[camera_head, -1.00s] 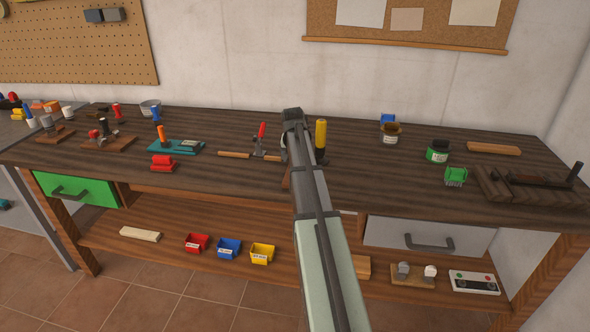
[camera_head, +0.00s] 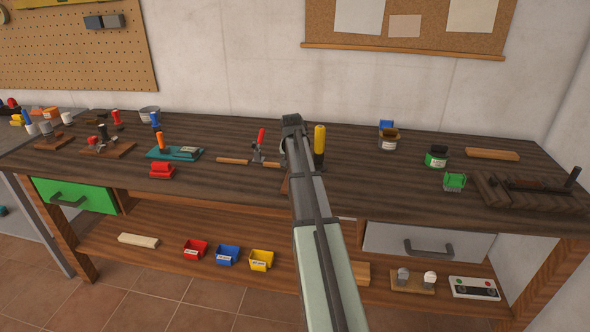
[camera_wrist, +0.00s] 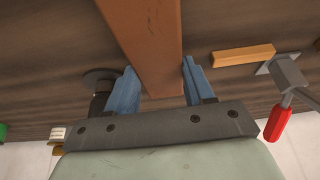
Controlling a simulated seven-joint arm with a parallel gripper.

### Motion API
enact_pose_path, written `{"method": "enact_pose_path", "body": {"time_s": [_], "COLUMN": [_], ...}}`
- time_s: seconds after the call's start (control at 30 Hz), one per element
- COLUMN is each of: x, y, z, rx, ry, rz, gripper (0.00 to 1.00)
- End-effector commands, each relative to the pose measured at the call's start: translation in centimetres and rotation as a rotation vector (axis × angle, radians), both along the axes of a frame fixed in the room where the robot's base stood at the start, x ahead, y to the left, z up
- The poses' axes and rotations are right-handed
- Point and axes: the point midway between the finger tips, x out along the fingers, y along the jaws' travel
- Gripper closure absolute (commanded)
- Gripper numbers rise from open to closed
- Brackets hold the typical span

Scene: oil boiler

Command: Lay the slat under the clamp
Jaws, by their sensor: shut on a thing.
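The brown wooden slat (camera_wrist: 150,38) is between the blue fingers of my gripper (camera_wrist: 158,72), which is shut on it. The slat runs up out of the wrist view, so its far end is hidden. In the head view only a sliver of brown wood (camera_head: 285,186) shows beside my arm, and my fingers are hidden. The clamp (camera_head: 258,153) stands on the bench just left of my arm, its red handle raised. It also shows at the right of the wrist view (camera_wrist: 288,72), apart from the held slat.
Lighter wood strips lie on both sides of the clamp, one on its left (camera_head: 233,160). A yellow-handled tool (camera_head: 319,142) stands close right of my arm. A red block (camera_head: 162,171) and a teal board (camera_head: 160,154) lie farther left.

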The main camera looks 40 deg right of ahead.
Motion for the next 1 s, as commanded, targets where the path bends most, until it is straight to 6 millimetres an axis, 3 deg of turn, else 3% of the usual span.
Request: {"method": "enact_pose_path", "body": {"time_s": [0.17, 0.53, 0.77, 0.87, 1.0], "x": [0.1, 0.1, -0.6, -1.9, -3.4], "y": [-0.1, 0.0, 0.5, 2.3, 7.3], "z": [1.6, 7.6, 9.4, 9.3, 8.9], "rx": [-0.001, -0.001, 0.000, 0.000, -0.001], "ry": [-0.002, -0.002, -0.001, 0.000, -0.001], "rz": [0.000, 0.000, -0.002, 0.003, 0.044], "gripper": [0.87, 0.87, 0.87, 0.87, 0.87]}}
